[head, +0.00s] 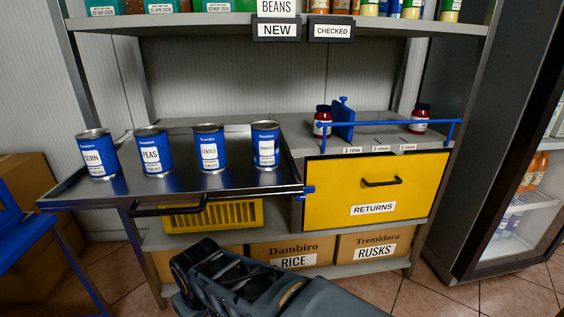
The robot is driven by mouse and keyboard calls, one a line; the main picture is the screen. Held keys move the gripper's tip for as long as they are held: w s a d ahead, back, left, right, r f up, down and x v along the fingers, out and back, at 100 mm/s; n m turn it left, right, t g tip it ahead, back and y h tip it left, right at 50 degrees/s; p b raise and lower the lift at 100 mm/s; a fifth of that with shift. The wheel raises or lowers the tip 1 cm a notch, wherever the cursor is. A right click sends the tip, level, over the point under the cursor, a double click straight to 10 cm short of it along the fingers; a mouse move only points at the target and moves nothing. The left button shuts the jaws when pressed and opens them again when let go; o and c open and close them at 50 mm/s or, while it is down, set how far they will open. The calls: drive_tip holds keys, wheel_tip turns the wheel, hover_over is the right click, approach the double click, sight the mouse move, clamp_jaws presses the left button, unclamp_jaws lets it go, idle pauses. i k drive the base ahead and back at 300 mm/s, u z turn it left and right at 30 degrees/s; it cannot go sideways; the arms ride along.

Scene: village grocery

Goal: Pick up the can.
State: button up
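Several blue cans stand upright in a row on a metal pull-out tray (130,193). From left to right they are a corn can (97,154), a peas can (154,151), a lentils can (210,148) and a can with an unreadable label (266,145). The cans stand apart from each other. My gripper (195,258) is at the bottom centre, dark grey, below and in front of the tray, and touches no can. Its fingers are not clear enough to show whether they are open or shut.
A yellow returns drawer (410,197) with a black handle is right of the tray. Two red-lidded jars (420,119) (322,121) and a blue rail (385,123) are above it. An upper shelf (200,22) hangs over the cans. A blue table (25,240) stands left.

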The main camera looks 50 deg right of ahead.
sight(266, 134)
drive_tip(key=z, duration=2.15)
drive_tip(key=k, duration=0.35)
drive_tip(key=u, duration=0.8)
drive_tip(key=i, duration=0.5)
